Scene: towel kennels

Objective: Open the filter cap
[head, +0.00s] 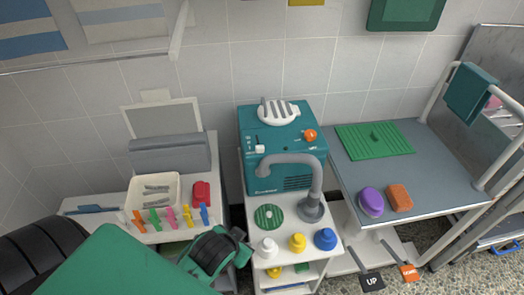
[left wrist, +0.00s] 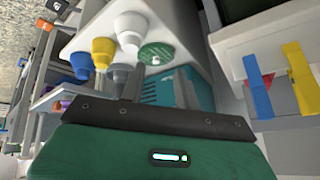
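A teal machine (head: 262,170) stands on the white cart, with a grey hose (head: 314,175) bent in front of it. On its top sits a round white cap with grey ridges (head: 278,113), which looks like the filter cap and appears seated. My left gripper (head: 238,245) is low, left of the cart's front and well away from the cap. In the left wrist view its two grey fingers (left wrist: 158,80) stand apart with nothing between them; part of the teal machine (left wrist: 160,92) shows beyond. The cap is not visible there. My right gripper is not in view.
A striped green disc (head: 268,217) and white, yellow and blue bottles (head: 298,242) crowd the cart's front. A side table on the left holds a cream tray (head: 153,190) and coloured clips (head: 171,216). A grey-topped table (head: 405,165) stands right. Space above the machine is clear.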

